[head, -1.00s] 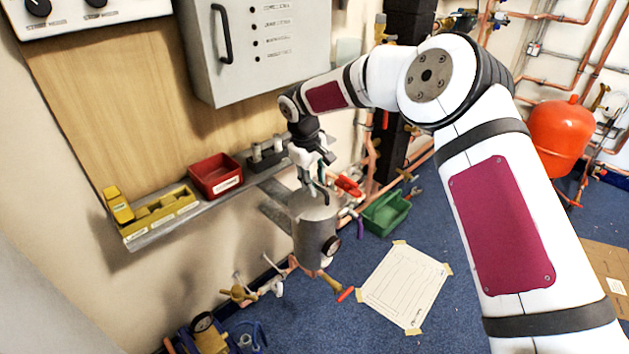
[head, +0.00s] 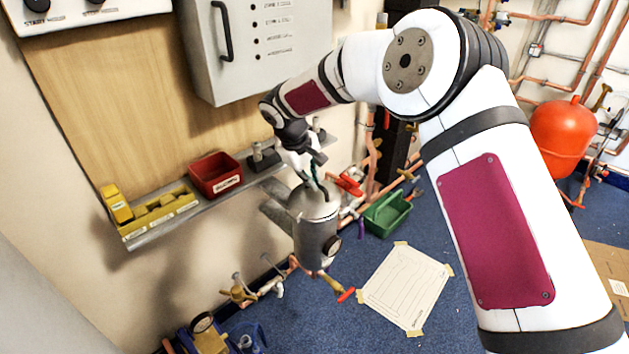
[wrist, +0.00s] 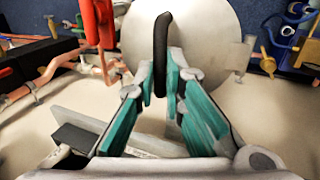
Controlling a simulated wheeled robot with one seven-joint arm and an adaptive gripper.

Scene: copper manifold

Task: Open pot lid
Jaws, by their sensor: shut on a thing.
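The pot is a grey metal cylinder (head: 316,240) standing upright in the middle of the head view, with a round gauge on its side. Its pale round lid (wrist: 215,40) fills the top middle of the wrist view, with a black curved handle (wrist: 161,50) on it. My gripper (wrist: 162,80) has its teal-padded fingers on either side of the handle and is shut on it. In the head view my gripper (head: 312,185) reaches down to the top of the pot. I cannot tell whether the lid is lifted from the rim.
A red-handled valve (head: 348,184) and copper pipes are close to the pot's right. A wall shelf (head: 210,205) holds a red bin (head: 215,175) and yellow holders (head: 155,212). A green bin (head: 387,213) and taped paper (head: 405,287) lie on the blue floor.

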